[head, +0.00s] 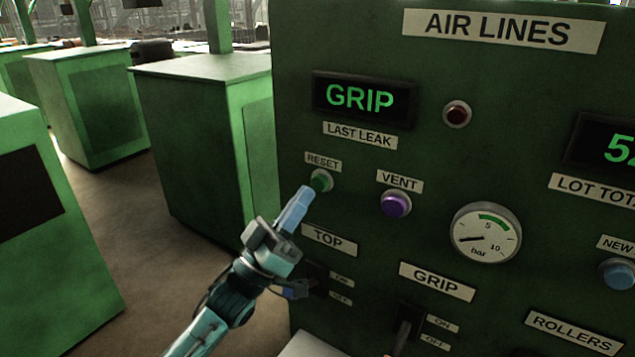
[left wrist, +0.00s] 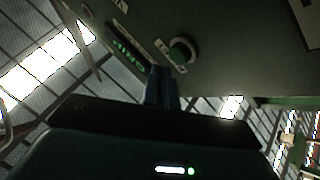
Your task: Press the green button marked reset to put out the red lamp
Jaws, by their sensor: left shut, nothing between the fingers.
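The green reset button (head: 321,181) sits on the green panel under the RESET label (head: 323,161). My left gripper (head: 304,192) is shut and empty, its fingertips just below and left of the button. In the left wrist view the closed fingers (left wrist: 162,72) point toward the round green button (left wrist: 183,51), with the tips close beneath it. I cannot tell whether they touch. The red lamp (head: 457,114) at the upper middle of the panel looks dark red, with no clear glow. My right gripper is not in view.
A purple VENT button (head: 396,204) is right of reset, with a pressure gauge (head: 485,236) beyond it. A GRIP display (head: 355,98) is above. TOP and GRIP switches (head: 408,328) are below. Green cabinets (head: 205,140) stand left across open floor.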

